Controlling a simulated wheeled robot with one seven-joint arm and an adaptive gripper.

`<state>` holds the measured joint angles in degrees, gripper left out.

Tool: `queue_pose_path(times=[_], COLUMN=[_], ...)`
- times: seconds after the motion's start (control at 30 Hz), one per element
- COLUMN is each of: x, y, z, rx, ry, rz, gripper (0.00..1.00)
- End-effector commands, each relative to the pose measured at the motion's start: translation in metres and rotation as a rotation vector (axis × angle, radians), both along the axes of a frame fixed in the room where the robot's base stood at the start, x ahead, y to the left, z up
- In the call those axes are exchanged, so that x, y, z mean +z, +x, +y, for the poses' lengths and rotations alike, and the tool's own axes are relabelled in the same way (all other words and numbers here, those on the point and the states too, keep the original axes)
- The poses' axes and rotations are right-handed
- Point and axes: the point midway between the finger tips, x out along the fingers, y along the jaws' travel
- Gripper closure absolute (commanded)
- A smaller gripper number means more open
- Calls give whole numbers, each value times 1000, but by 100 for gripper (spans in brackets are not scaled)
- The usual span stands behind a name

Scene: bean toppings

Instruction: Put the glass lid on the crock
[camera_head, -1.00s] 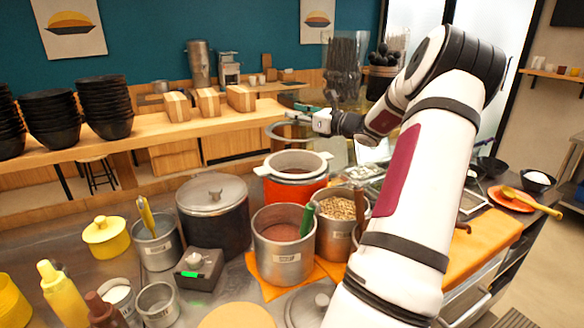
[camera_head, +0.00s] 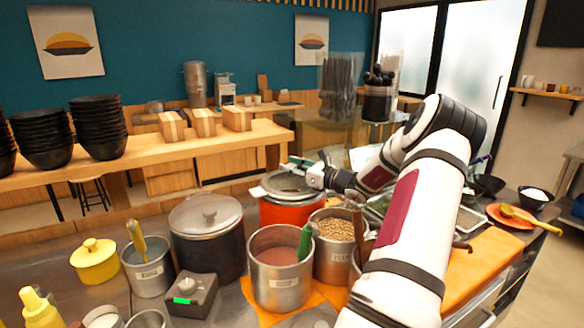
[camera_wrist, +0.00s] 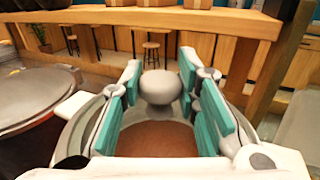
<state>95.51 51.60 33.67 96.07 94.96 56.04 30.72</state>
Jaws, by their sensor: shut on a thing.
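The crock (camera_head: 280,212) is a red-orange pot with a pale rim and side handles, standing behind the metal pots in the head view. My gripper (camera_head: 296,166) is over it, shut on the round knob (camera_wrist: 160,88) of the glass lid (camera_head: 284,184). The lid is level and lies over the crock's mouth, roughly centred. I cannot tell whether it rests on the rim or hangs just above it. In the wrist view brown contents show through the glass, and one white crock handle (camera_wrist: 74,106) sticks out at the left.
A dark pot with a glass lid (camera_head: 206,240) stands close left of the crock. A tin of reddish paste (camera_head: 280,280) and a tin of beans (camera_head: 333,256) stand in front. A wooden counter (camera_head: 225,138) with black bowls runs behind.

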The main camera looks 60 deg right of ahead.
Motion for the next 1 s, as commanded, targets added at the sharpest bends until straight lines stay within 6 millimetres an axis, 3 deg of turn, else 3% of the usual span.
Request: queue_pose_path(times=[0.33, 0.37, 0.43, 0.8, 1.0], x=[-2, -2, -2, 1, 0], y=[1, 0, 0, -1, -30], z=[0, 0, 0, 0, 2], rx=[1, 0, 0, 0, -3], ry=[-2, -2, -2, -2, -2], rz=[-2, -1, -1, -1, 1], gripper=[100, 64, 51, 51, 51])
